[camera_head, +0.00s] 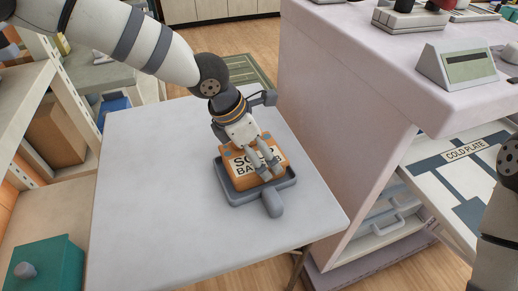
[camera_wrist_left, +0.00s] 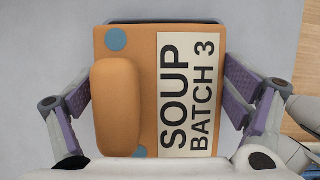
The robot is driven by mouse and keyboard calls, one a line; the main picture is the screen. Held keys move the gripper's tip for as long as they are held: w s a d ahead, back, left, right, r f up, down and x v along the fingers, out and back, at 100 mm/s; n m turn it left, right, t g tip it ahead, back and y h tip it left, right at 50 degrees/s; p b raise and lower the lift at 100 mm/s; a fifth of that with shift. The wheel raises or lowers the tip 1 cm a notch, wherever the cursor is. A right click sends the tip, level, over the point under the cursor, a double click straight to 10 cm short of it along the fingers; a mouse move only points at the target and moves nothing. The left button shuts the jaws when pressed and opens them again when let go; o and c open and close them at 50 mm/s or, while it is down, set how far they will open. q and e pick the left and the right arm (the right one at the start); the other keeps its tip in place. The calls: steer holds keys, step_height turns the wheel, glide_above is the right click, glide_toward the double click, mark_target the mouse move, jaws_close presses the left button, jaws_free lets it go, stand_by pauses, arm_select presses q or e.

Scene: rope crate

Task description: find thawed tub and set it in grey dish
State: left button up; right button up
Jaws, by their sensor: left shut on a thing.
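An orange tub (camera_head: 236,166) with a white label is at the grey dish (camera_head: 228,193) on the pale table. In the left wrist view the tub (camera_wrist_left: 124,40) reads "SOUP BATCH 3" and shows a raised orange grip and round blue spots on its lid. My left gripper (camera_head: 265,173) is shut on the tub, its fingers on opposite sides. The tub is within the dish's rim in the head view; whether its base touches the dish floor is hidden. The dish has a stubby grey handle toward the front. My right gripper is out of view.
The pale table (camera_head: 150,185) is clear to the left of the dish. A teal box (camera_head: 50,262) with a knob is at lower left. A counter (camera_head: 345,70) stands close on the right, with a "COLD PLATE" surface (camera_head: 440,178) beyond. Shelves (camera_head: 25,95) line the left.

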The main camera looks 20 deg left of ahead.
mark_target(239, 158)
arm_select(q)
steer(key=shift+f, duration=0.35)
steer(key=o, duration=1.1)
steer(key=v, duration=1.2)
